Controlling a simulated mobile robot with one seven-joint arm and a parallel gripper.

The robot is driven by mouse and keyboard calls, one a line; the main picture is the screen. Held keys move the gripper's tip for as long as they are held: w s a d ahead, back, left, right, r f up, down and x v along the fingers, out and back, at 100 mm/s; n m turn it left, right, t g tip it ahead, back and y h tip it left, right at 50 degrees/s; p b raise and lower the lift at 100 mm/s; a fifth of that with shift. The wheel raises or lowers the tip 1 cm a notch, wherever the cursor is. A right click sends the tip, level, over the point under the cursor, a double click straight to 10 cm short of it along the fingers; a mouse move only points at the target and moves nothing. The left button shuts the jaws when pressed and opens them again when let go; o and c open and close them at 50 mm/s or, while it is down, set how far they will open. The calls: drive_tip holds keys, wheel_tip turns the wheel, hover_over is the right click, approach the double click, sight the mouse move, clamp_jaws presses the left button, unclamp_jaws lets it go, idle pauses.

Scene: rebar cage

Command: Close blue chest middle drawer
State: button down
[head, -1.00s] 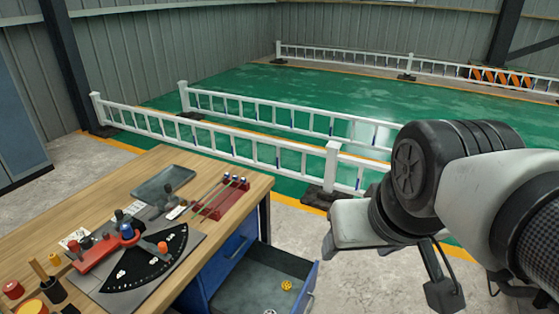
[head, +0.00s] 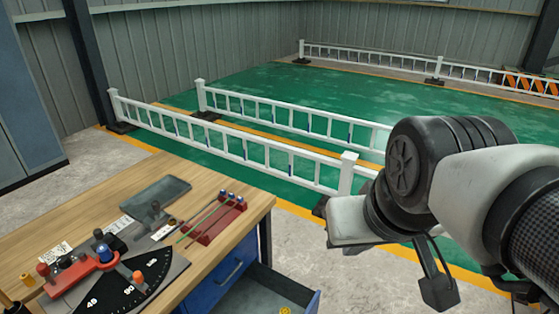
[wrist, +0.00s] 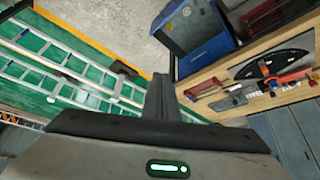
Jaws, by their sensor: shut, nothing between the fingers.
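The blue chest (head: 226,275) stands under the right end of the workbench. Its upper drawer, with a bar handle, is flush. A grey-lined drawer (head: 262,290) below it stands pulled out, its lower part cut off by the picture's bottom edge. A small yellow item (head: 285,310) lies inside. In the wrist view the open drawer (wrist: 180,22) is near the top, with the blue chest front (wrist: 208,56) beside it. My gripper (wrist: 158,80) is shut and empty, apart from the drawer. The fingertips are hard to make out in the head view.
The wooden workbench (head: 110,200) carries a red tool with a black dial (head: 130,285), a grey tray (head: 154,192) and a red rack with rods (head: 215,218). White railings (head: 250,150) stand behind. Concrete floor right of the chest is clear.

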drive_tip(key=w+d+f+m+g+y+b, duration=0.15)
drive_tip(key=w+f+m+y+b, duration=0.35)
drive_tip(key=f, duration=0.9)
drive_tip(key=w+a+f+m+g+y+b, duration=0.15)
drive_tip(key=w+f+m+b, duration=0.4)
drive_tip(key=f, duration=0.85)
drive_tip(key=d+f+m+t+b, duration=0.1)
drive_tip(key=d+f+m+b, duration=0.3)
drive_tip(key=f, duration=0.7)
drive_tip(key=w+d+f+m+t+y, duration=0.1)
drive_tip(key=d+f+m, duration=0.1)
drive_tip(key=f+m, duration=0.6)
drive_tip(key=d+f+m+t+b, duration=0.1)
drive_tip(key=d+f+m+b, duration=0.15)
drive_tip(key=f, duration=1.05)
drive_tip(key=shift+w+a+r+b+x, duration=0.15)
drive_tip(key=shift+w+r+b+x, duration=0.15)
drive_tip(key=shift+x, duration=1.8)
drive_tip(key=shift+w+a+r+b+x, duration=0.2)
drive_tip(key=shift+r+b+x, duration=0.1)
drive_tip(key=shift+x, duration=1.75)
drive_tip(key=shift+w+a+r+b+x, duration=0.2)
drive_tip(key=shift+w+r+x, duration=0.1)
drive_tip(key=shift+x, duration=1.8)
